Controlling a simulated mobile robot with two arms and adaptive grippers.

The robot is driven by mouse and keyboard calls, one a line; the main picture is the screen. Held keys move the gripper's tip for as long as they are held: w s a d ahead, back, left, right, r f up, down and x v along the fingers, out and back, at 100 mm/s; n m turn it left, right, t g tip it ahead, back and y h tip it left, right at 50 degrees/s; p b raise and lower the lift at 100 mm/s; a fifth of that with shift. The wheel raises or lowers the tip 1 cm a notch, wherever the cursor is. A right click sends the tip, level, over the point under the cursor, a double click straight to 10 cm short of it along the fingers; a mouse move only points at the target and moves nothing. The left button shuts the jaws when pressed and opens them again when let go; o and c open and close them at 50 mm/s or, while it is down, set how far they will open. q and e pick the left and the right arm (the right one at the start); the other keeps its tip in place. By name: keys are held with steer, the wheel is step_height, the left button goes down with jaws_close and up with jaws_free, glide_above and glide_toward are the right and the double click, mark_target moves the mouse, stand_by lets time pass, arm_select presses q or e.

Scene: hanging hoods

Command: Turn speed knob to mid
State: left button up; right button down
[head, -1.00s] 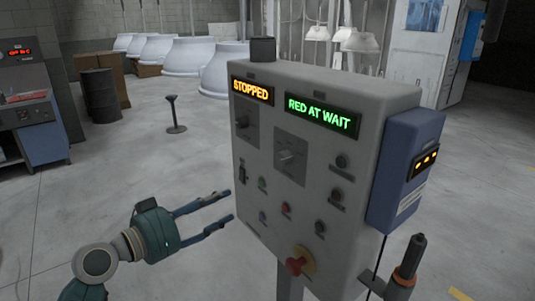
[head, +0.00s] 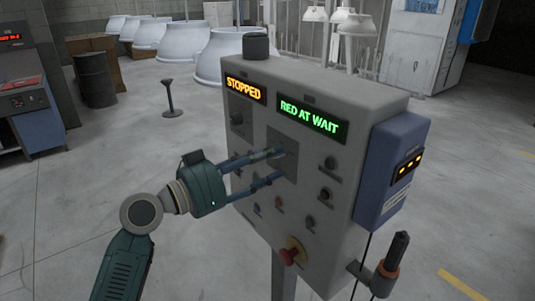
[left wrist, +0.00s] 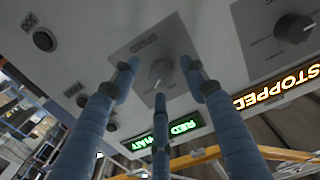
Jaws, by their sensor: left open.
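The speed knob (left wrist: 161,73) is a small grey dial on a square plate lettered SPEED (left wrist: 137,48), seen upside down in the left wrist view. In the head view the plate (head: 289,140) is on the front of the grey control panel (head: 345,88), partly hidden by my fingers. My left gripper (head: 278,165) is open, its fingers reaching to the plate. In the left wrist view the fingertips (left wrist: 159,78) stand spread around the knob. I cannot tell whether they touch it. My right gripper is not in view.
The panel's displays read STOPPED (head: 245,88) and RED AT WAIT (head: 309,115). Another dial (left wrist: 294,28) is beside the speed plate. A red mushroom button (head: 290,254) and a black-handled lever (head: 394,262) stick out lower down. Several small buttons are close below my fingers.

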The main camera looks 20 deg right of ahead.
arm_select(q)
steer(key=shift+w+d, duration=0.15)
steer(key=shift+d, duration=0.15)
jaws_close()
steer(key=shift+f+n, duration=0.1)
steer(key=shift+n, duration=1.1)
steer(key=n, duration=0.2)
steer(key=shift+n, duration=0.3)
steer(key=n+p, duration=0.1)
steer(key=n, duration=0.2)
steer(key=shift+n+p, duration=0.3)
steer(key=shift+p, duration=0.1)
steer(key=shift+f+n+p, duration=0.15)
steer(key=shift+n+p, duration=0.55)
steer(key=shift+n, duration=0.9)
